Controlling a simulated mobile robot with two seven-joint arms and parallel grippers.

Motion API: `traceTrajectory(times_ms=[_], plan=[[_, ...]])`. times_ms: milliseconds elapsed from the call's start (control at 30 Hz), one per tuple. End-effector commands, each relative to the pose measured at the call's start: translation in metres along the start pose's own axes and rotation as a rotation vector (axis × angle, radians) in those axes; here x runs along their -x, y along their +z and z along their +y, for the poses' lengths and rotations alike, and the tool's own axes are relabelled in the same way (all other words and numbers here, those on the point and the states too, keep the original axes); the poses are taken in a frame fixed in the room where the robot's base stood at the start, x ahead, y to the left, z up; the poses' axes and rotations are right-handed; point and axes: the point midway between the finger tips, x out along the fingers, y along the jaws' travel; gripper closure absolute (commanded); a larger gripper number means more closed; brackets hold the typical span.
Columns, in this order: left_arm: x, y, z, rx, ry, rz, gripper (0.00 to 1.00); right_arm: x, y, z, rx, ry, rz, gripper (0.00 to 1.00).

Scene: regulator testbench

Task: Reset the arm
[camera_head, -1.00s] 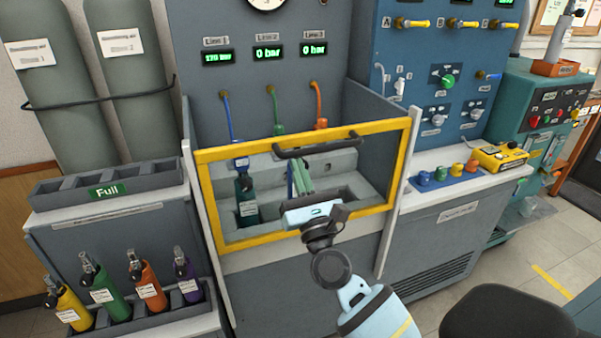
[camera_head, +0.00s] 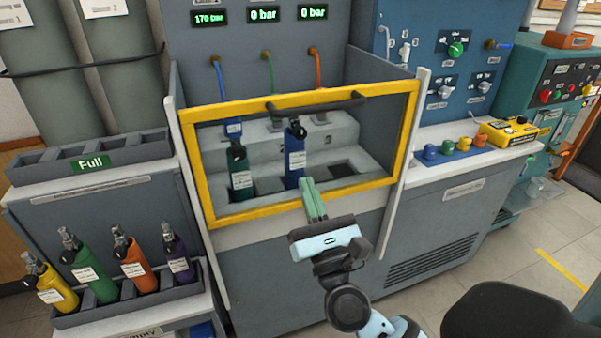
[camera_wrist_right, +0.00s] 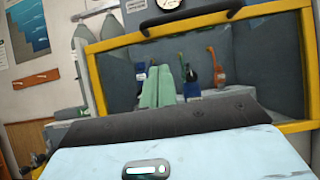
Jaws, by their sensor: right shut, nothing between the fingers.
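My right gripper (camera_head: 314,198) is shut and empty. Its green fingers point up and away, in front of the lower bar of the yellow-framed guard (camera_head: 300,203). The fingers also show in the right wrist view (camera_wrist_right: 165,87), with the yellow frame behind them. Behind the guard, a dark teal cylinder (camera_head: 240,172) stands in the left slot and a blue cylinder (camera_head: 295,155) in the middle slot. The right slot (camera_head: 343,169) looks empty. My left gripper is not in view.
A rack with yellow, green, orange and purple bottles (camera_head: 132,265) stands at the left, below the "Full" tray (camera_head: 88,163). Coloured knobs and a yellow box (camera_head: 512,131) are on the right counter. A black rounded object (camera_head: 500,312) is at the lower right. Open floor shows at the right.

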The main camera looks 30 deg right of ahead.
Motion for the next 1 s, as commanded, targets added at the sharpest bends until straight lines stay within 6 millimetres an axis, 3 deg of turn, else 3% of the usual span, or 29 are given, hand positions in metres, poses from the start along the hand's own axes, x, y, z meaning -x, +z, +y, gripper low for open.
traceTrajectory(times_ms=[200, 733, 867, 1000], plan=[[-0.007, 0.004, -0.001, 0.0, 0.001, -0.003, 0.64, 0.022, -0.001, 0.0, 0.001, 0.001, 0.001, 1.0], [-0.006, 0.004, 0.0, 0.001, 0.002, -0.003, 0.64, 0.029, -0.003, 0.002, 0.033, 0.012, 0.009, 1.0], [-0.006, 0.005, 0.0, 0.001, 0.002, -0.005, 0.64, 0.053, -0.021, 0.012, 0.24, 0.092, 0.058, 1.0], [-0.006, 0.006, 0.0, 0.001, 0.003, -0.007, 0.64, 0.109, -0.058, 0.031, 0.663, 0.293, 0.132, 1.0]])
